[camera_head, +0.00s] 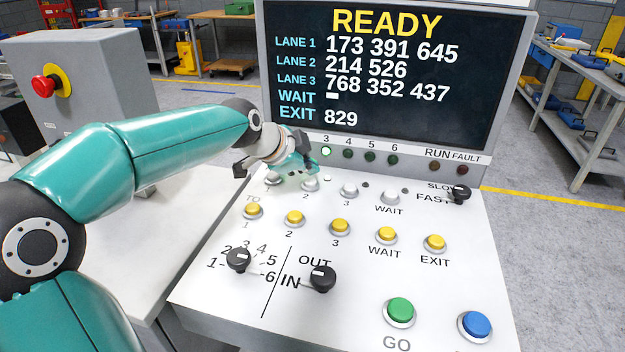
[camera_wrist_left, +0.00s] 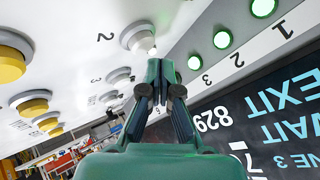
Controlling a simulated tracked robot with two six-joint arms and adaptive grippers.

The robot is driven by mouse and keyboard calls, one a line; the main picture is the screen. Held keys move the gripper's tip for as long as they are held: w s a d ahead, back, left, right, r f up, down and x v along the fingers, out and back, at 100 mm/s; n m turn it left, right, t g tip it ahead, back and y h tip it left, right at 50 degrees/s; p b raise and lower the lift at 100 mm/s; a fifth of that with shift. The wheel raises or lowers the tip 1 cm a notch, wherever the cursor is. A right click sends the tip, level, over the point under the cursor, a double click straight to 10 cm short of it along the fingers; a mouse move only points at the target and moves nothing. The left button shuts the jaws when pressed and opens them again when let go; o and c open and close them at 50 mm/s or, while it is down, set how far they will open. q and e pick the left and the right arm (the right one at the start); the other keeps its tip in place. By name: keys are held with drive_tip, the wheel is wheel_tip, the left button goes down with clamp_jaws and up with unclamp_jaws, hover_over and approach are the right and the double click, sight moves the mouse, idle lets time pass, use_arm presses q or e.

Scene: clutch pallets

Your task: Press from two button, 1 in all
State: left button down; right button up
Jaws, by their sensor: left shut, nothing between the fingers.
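The from two button is a pale silver push button (camera_head: 310,184) marked 2 in the upper button row of the sloped white panel. It also shows large in the left wrist view (camera_wrist_left: 135,36). My left gripper (camera_head: 308,164) is shut and empty, on the screen side of this button. In the left wrist view its fingertips (camera_wrist_left: 158,66) are close beside the button's edge; I cannot tell whether they touch it. A small lamp (camera_head: 327,178) near the button glows white. My right gripper is not in view.
Yellow buttons (camera_head: 340,227) form the row below. Pale buttons 3 (camera_head: 348,191) and WAIT (camera_head: 390,197) stand to the right. Black knobs (camera_head: 322,278), a green GO button (camera_head: 398,311) and a blue button (camera_head: 475,325) are nearer. The screen (camera_head: 390,75) reads READY, lane 2 showing 214 526.

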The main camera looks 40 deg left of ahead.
sight(308, 181)
use_arm(q)
drive_tip(key=shift+r+p, duration=1.65)
drive_tip(key=shift+r, duration=0.85)
